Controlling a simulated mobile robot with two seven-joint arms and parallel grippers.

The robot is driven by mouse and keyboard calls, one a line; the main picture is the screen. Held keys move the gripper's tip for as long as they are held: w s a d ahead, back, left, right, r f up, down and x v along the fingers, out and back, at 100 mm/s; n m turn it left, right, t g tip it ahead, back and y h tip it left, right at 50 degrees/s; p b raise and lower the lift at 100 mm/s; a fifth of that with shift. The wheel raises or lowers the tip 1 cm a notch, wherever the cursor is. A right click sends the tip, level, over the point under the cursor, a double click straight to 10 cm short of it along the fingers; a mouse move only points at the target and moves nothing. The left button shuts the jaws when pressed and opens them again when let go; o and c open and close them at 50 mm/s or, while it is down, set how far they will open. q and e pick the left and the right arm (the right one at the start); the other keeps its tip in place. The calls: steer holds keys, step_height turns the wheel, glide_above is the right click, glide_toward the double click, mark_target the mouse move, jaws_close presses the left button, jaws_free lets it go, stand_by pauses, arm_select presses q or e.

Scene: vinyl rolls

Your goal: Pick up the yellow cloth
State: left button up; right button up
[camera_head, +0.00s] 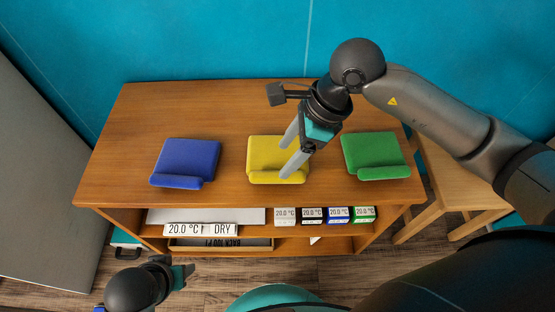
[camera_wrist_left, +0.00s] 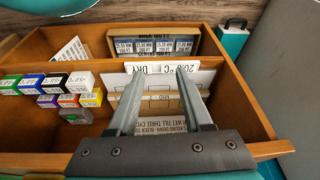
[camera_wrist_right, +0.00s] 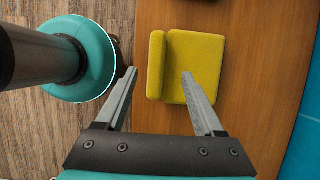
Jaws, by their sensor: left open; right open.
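The yellow cloth (camera_head: 262,157) lies on top of the wooden cabinet, between a blue cloth and a green cloth. It has a flat part and a thick rolled front edge. My right gripper (camera_head: 286,160) is open over it, and its fingers hide part of it. In the right wrist view the yellow cloth (camera_wrist_right: 195,65) lies ahead of the open fingers (camera_wrist_right: 158,85), with one fingertip over its flat part. My left gripper (camera_head: 188,277) is low in front of the cabinet. In the left wrist view its open fingers (camera_wrist_left: 158,80) hold nothing.
The blue cloth (camera_head: 190,158) and green cloth (camera_head: 375,153) lie to either side on the cabinet top (camera_head: 225,110). The shelf below holds several small labelled boxes (camera_head: 312,215) and signs (camera_head: 200,230). A wooden stool (camera_head: 440,205) stands at right. A teal wall is behind.

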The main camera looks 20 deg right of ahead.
mark_target(275, 175)
steer(key=shift+b+x, duration=0.55)
steer(key=shift+x, duration=0.7)
steer(key=shift+s+a+f+b, duration=0.1)
steer(key=shift+a+f+b, duration=0.1)
steer(key=shift+f+b, duration=0.3)
steer(key=shift+s+a+f+b, duration=0.1)
steer(key=shift+a+f+b, duration=0.05)
steer(key=shift+f, duration=0.55)
steer(key=shift+w+a+f, duration=0.1)
steer(key=shift+a+f, duration=0.15)
steer(key=shift+f, duration=0.4)
arm_select(q)
step_height(275, 175, up, 7)
steer(key=t, duration=0.1)
steer(key=shift+f, duration=0.2)
arm_select(e)
jaws_close()
